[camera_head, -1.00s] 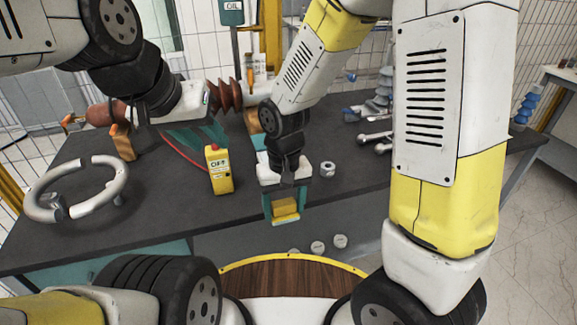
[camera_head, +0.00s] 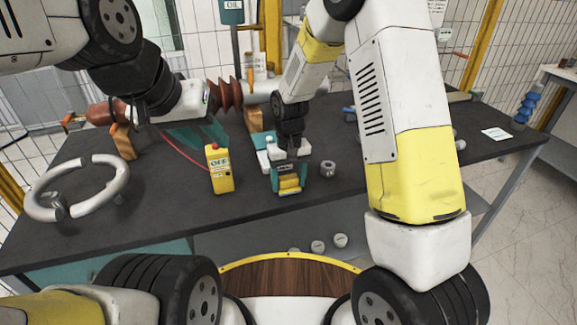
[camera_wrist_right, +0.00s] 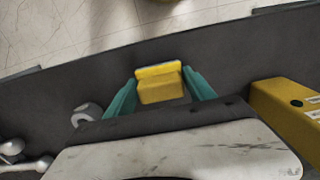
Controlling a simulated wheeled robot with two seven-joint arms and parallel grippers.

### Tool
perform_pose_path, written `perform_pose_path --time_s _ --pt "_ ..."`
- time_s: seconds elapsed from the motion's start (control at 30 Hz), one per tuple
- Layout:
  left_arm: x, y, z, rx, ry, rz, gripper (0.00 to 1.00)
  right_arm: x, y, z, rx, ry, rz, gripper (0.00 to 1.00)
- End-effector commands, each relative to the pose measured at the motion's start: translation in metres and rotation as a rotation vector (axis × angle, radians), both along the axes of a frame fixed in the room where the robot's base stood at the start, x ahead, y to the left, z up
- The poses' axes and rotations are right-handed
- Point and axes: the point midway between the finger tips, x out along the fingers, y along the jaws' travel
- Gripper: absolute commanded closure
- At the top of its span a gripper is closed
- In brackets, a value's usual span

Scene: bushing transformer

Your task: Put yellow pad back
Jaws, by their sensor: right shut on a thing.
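The yellow pad (camera_head: 289,184) is a small yellow block between the teal fingers of my right gripper (camera_head: 288,180), over the near part of the dark table. In the right wrist view the pad (camera_wrist_right: 160,85) sits between both teal fingers, and my right gripper (camera_wrist_right: 161,92) is shut on it. I cannot tell whether the pad touches the table.
A yellow box with a label (camera_head: 219,170) stands left of my right gripper. A metal ring nut (camera_head: 328,169) lies to its right. A grey ring handle (camera_head: 78,188) lies at the left. The brown ribbed bushing (camera_head: 230,94) lies behind. The dark table's (camera_head: 150,215) front left is clear.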

Motion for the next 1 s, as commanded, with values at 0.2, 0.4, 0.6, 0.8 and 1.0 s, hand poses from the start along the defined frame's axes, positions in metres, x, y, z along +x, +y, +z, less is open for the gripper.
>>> perform_pose_path --time_s 0.2,0.4,0.6,0.8,1.0 --pt "0.000 0.000 0.000 0.000 0.000 0.000 0.64 0.000 0.000 -0.002 0.001 -0.002 0.000 0.75" --pt "0.000 0.000 0.000 0.000 0.000 0.000 0.64 0.000 0.000 -0.005 0.001 -0.002 0.000 0.29" --pt "0.000 0.000 0.000 0.000 0.000 0.000 0.64 0.000 0.000 -0.005 0.000 -0.001 0.000 0.15" --pt "0.000 0.000 0.000 0.000 0.000 0.000 0.64 0.000 0.000 -0.003 0.001 -0.002 0.000 0.15" --pt "0.000 0.000 0.000 0.000 0.000 0.000 0.64 0.001 0.000 0.019 0.003 -0.005 0.000 0.15"
